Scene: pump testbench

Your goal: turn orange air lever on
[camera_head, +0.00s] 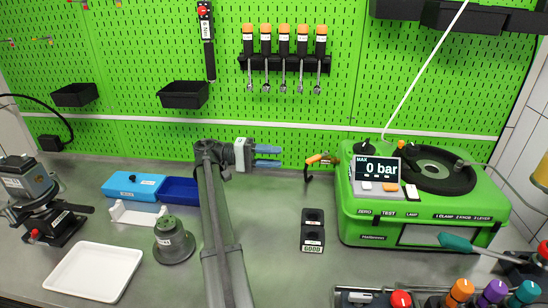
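The orange air lever (315,159) sits on a small brass fitting at the left side of the green test case (428,215), with a short black hose hanging below it. My gripper (279,156) is just left of the lever, with its two blue fingers pointing right toward it. The fingers are apart with a gap between them and nothing held. A gap shows between the fingertips and the lever, so they do not appear to touch. The display (377,170) on the case reads 0 bar.
Blue boxes (133,187), a white tray (93,272) and a grey pump part (174,241) are at left. Colored knobs (461,288) line the lower right. A green pegboard (130,80) stands behind.

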